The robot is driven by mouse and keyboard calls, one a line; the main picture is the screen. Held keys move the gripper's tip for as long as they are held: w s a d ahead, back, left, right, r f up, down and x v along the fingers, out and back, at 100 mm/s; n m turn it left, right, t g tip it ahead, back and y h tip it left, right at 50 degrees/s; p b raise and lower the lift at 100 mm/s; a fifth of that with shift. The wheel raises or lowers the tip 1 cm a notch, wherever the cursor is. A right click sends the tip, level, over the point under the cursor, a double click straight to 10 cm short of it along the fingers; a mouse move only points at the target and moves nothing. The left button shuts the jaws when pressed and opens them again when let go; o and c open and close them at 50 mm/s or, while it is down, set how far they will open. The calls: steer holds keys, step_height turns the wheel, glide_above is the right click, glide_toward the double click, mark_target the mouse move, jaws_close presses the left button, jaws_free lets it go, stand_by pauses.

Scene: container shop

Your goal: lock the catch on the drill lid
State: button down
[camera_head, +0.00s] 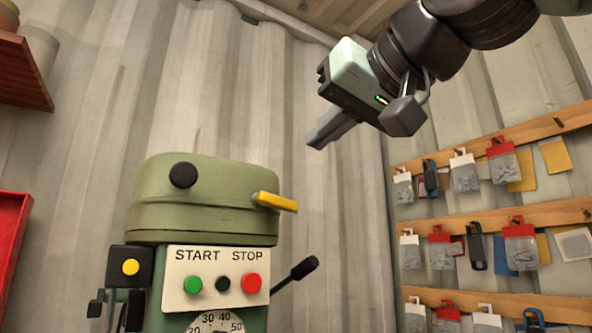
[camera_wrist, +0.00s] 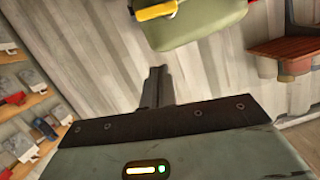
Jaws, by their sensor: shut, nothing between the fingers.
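The green drill lid (camera_head: 200,200) sits on top of the drill head, and the seam below it looks closed. A black knob (camera_head: 183,175) is on its front. The yellow catch (camera_head: 275,202) sticks out from the lid's right side, pointing right and slightly down. In the wrist view the lid (camera_wrist: 205,22) is at the top, with the yellow catch (camera_wrist: 156,12) at its left edge. My gripper (camera_head: 322,138) is above and to the right of the catch, apart from it. Its fingers, also in the wrist view (camera_wrist: 156,88), are together and empty.
Below the lid is a START/STOP panel (camera_head: 215,275) with green, black and red buttons. A black-knobbed lever (camera_head: 303,268) sticks out right of the drill. Pegboard rails (camera_head: 500,222) with hanging packets are at the right. A red cabinet (camera_head: 10,235) stands at the left edge.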

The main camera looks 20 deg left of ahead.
mark_target(278, 202)
steer(key=p+x, duration=0.2)
steer(key=x, duration=0.3)
steer(key=shift+w+a+r, duration=0.1)
steer(key=shift+w+a, duration=0.05)
steer(key=shift+a, duration=0.2)
steer(key=f, duration=0.3)
steer(key=shift+s+a+f+p, duration=0.1)
steer(key=shift+s+p, duration=0.15)
steer(key=shift+p, duration=0.1)
steer(key=shift+a+f, duration=0.1)
steer(key=shift+f, duration=0.4)
steer(key=shift+f, duration=0.1)
